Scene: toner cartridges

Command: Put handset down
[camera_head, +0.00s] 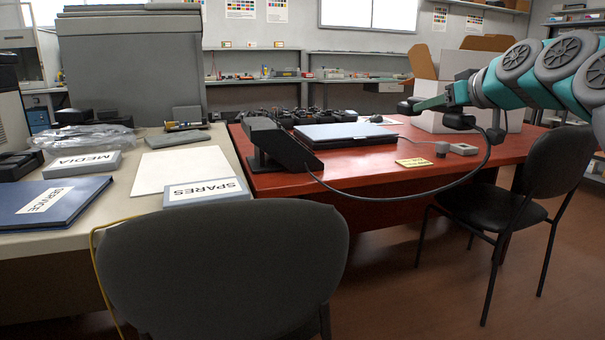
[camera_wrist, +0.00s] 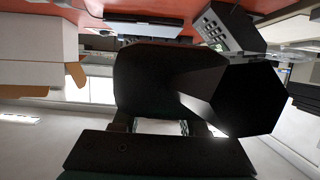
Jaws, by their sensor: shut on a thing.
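My gripper (camera_head: 418,104) is at the upper right in the head view, raised above the right part of the red desk (camera_head: 390,160). It is shut on the black handset (camera_head: 407,106), held clear of the desk. In the wrist view the dark handset (camera_wrist: 150,80) fills the middle, in front of my gripper (camera_wrist: 162,127). The black phone base (camera_head: 280,148) stands at the desk's left front, with an angled top; its keypad shows in the wrist view (camera_wrist: 230,28). A black cord (camera_head: 400,199) loops from the base, past the desk's front edge, toward my gripper.
A closed dark laptop (camera_head: 345,134) lies right of the base. A yellow note (camera_head: 411,162) and small grey devices (camera_head: 462,149) lie near the front edge. An open white carton (camera_head: 450,90) stands behind my gripper. Chairs (camera_head: 225,270) (camera_head: 550,180) stand in front and at right.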

